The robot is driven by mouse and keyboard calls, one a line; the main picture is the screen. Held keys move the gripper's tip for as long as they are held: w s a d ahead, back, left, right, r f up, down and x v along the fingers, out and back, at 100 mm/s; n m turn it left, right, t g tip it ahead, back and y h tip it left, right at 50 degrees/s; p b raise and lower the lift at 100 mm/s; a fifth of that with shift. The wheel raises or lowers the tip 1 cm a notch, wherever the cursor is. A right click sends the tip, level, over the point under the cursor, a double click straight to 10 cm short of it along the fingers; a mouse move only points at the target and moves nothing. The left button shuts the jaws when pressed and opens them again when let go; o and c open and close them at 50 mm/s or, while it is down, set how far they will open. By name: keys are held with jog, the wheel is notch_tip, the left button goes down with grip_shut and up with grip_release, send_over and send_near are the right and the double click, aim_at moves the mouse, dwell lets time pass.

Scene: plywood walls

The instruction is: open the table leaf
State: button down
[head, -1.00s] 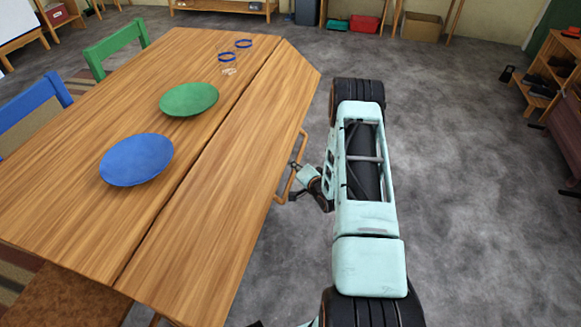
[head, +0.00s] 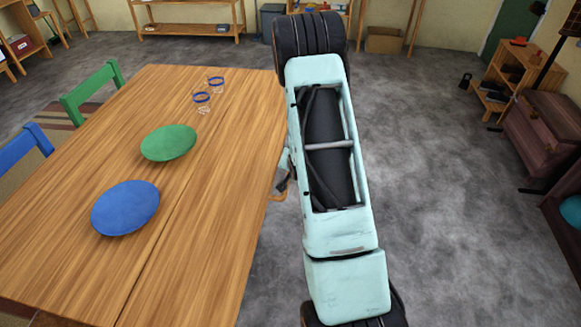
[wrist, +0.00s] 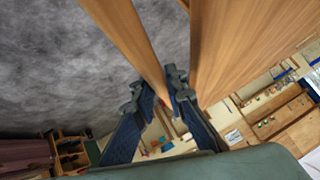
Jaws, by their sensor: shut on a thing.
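The wooden table leaf (head: 215,235) lies along the right side of the tabletop (head: 160,90). It looks about level with the top, with only a thin seam between them. Its outer edge is partly hidden behind my arm in the head view. A wooden handle (head: 278,195) sticks out from that edge. My gripper (head: 284,178) is at the handle, mostly hidden by my arm. In the wrist view my gripper (wrist: 157,94) is shut on the handle bar (wrist: 130,40), with the broad leaf panel (wrist: 245,45) just to its right.
A blue plate (head: 125,208), a green plate (head: 168,142) and two blue-rimmed glasses (head: 202,100) stand on the tabletop. Green (head: 92,92) and blue (head: 22,147) chairs are on the left. Floor (head: 440,220) is open on the right, before a wooden chest (head: 545,135).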

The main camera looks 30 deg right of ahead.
jog(key=shift+w+d+r, duration=0.1)
jog(key=shift+w+r, duration=0.1)
jog(key=shift+r, duration=0.3)
jog(key=c, duration=1.9)
grip_release()
jog(key=shift+s+r, duration=0.1)
jog(key=shift+r, duration=0.05)
jog(key=shift+c, duration=0.2)
jog(key=shift+f, duration=0.2)
jog(key=shift+s, duration=0.15)
jog(key=v, duration=1.2)
